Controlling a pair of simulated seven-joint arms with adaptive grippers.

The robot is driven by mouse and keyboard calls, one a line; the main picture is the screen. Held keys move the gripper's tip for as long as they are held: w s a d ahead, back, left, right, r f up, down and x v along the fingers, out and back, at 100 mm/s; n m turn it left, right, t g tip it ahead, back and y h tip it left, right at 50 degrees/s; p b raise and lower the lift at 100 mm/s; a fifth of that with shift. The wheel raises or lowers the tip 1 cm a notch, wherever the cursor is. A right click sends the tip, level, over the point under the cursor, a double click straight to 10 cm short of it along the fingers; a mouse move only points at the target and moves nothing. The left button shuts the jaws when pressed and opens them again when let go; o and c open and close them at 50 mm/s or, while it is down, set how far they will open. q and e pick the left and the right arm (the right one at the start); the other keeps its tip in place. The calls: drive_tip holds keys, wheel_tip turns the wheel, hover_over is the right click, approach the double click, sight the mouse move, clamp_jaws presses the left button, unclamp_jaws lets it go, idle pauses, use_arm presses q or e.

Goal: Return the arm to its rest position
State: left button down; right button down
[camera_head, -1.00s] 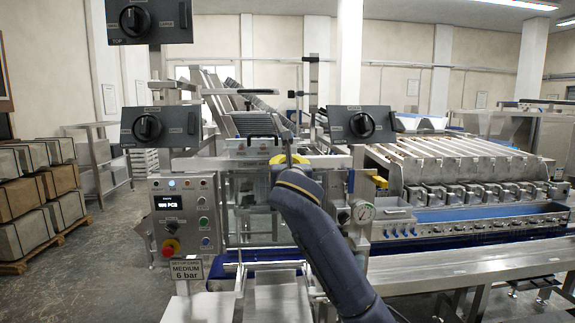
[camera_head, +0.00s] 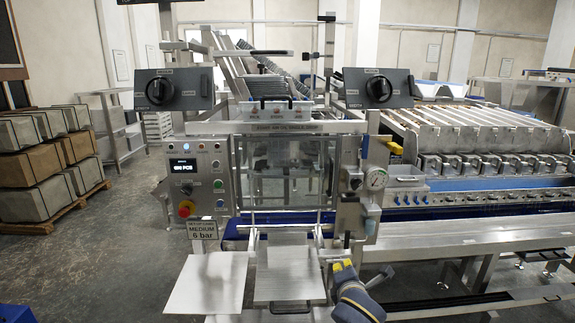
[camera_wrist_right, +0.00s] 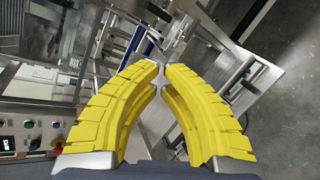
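My right gripper (camera_head: 343,268) has yellow fingers and a dark blue wrist. In the head view it is low, at the bottom right of centre, beside the right edge of the metal chute plate (camera_head: 283,270). In the right wrist view my right gripper (camera_wrist_right: 162,70) shows two curved yellow fingers whose tips come together. Nothing shows held between them. My left gripper is not in view.
The packing machine's control panel (camera_head: 197,190) stands left of the chute, with a red-and-yellow stop button (camera_head: 186,209). A blue-edged conveyor (camera_head: 450,212) runs off to the right. Stacked boxes (camera_head: 30,172) stand at the left. The floor between boxes and machine is clear.

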drive_tip(key=s+d+f+m+g+h, duration=0.1)
drive_tip(key=s+d+f+m, duration=0.3)
drive_tip(key=s+f, duration=0.35)
drive_tip(key=s+d+f+m+g, duration=0.2)
drive_tip(key=s+d+f+m, duration=0.1)
drive_tip(key=s+f, duration=0.45)
drive_tip(key=s+d+f+m+g+h, duration=0.1)
drive_tip(key=s+d+f+m, duration=0.15)
drive_tip(key=s, duration=0.45)
drive_tip(key=s+d+f+m+g, duration=0.1)
drive_tip(key=s+d+m, duration=0.2)
drive_tip(key=s, duration=0.4)
drive_tip(key=s+d+f+m+g+h, duration=0.1)
drive_tip(key=s+d+f+m, duration=0.15)
drive_tip(key=s, duration=0.55)
drive_tip(key=s+a+f+g+y, duration=0.1)
drive_tip(key=s+a+f+y, duration=0.15)
drive_tip(key=f, duration=1.35)
drive_tip(key=s+a+f+g+y, duration=0.1)
drive_tip(key=a+f+g, duration=0.15)
drive_tip(key=f, duration=1.35)
drive_tip(key=s+f+m+g+y, duration=0.1)
drive_tip(key=s+f+m+g, duration=0.1)
drive_tip(key=s+f, duration=1.7)
drive_tip(key=shift+s+a+f+m, duration=0.2)
drive_tip(key=shift+s+a+m, duration=0.15)
drive_tip(key=shift+s+m, duration=0.45)
drive_tip(key=shift+s, duration=0.2)
